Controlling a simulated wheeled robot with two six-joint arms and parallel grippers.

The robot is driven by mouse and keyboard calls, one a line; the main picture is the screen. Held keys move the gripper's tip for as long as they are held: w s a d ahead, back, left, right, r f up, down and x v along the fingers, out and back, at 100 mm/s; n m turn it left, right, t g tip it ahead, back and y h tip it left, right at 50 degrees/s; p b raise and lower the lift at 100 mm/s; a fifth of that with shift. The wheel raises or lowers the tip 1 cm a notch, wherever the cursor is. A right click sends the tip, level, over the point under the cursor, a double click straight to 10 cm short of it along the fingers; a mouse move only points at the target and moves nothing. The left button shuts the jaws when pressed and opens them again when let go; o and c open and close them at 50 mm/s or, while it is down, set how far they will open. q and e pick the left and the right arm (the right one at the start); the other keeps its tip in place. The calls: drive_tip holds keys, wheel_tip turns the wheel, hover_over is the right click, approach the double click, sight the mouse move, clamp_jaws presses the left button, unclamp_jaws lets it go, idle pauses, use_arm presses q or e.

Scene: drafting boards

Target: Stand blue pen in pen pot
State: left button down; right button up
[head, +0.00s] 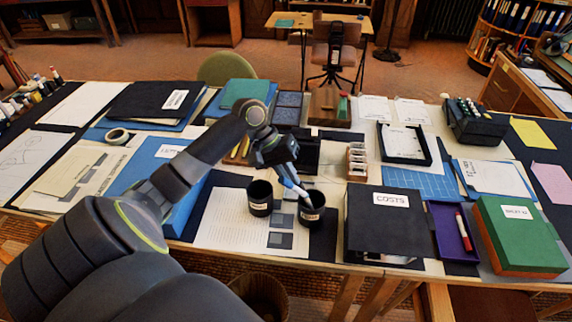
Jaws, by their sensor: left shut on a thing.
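My left gripper (291,172) is shut on the blue pen (296,188), a pale pen with blue on it. The pen is tilted, its lower end pointing down and to the right. Two black pots with small labels stand side by side on the table: the left pot (260,200) and the right pot (311,212). The pen's lower end is at the mouth of the right pot; I cannot tell whether it is inside or just above. My right gripper is not in view.
A black box marked COSTS (385,225) stands right of the pots. A purple tray (446,215) holds a red pen (464,232). A green box (519,232) is at far right. A blue folder (190,215) lies left, partly behind my arm. Printed paper (225,220) lies around the pots.

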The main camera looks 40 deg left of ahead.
use_arm(q)
drive_tip(key=shift+w+d+f+b, duration=0.15)
drive_tip(key=shift+w+f+b, duration=0.35)
drive_tip(key=shift+f, duration=0.35)
drive_tip(key=shift+w+d+f+b, duration=0.1)
drive_tip(key=shift+w+f+b, duration=0.35)
drive_tip(key=shift+f, duration=0.35)
drive_tip(key=shift+w+d+f+b, duration=0.15)
drive_tip(key=shift+w+f+b, duration=0.35)
drive_tip(key=shift+f, duration=0.35)
drive_tip(key=c, duration=1.4)
unclamp_jaws()
drive_tip(key=v, duration=1.7)
drive_tip(key=shift+a+r, duration=0.15)
drive_tip(key=shift+r, duration=0.05)
drive_tip(key=shift+s, duration=0.1)
